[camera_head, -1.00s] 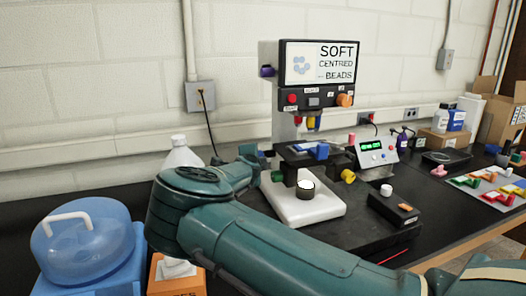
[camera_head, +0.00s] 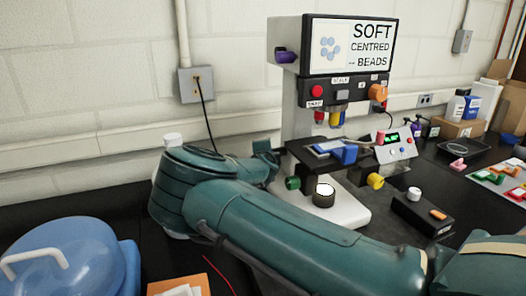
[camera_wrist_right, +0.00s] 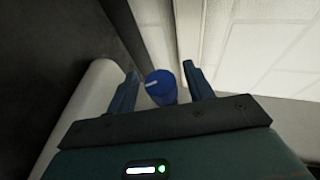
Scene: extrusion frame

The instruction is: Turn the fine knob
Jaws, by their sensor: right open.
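A microscope-like instrument (camera_head: 295,110) with a display on top stands on the bench. It has a green knob (camera_head: 293,183) low on its left, a yellow knob (camera_head: 375,181) low on its right and a blue block-like part (camera_head: 345,153) at its stage. I cannot tell which part is the fine knob. My right gripper (camera_head: 264,150) is beside the instrument's left side, partly hidden. In the wrist view, the gripper (camera_wrist_right: 160,88) is open, with a blue knob (camera_wrist_right: 161,88) bearing a white mark between its fingers, gaps showing on both sides. My left gripper is out of view.
A blue-lidded container (camera_head: 75,262) is at the lower left. A black box with a white knob (camera_head: 414,194) and a control box with a green readout (camera_head: 395,146) stand to the right. A cable hangs from a wall outlet (camera_head: 196,84).

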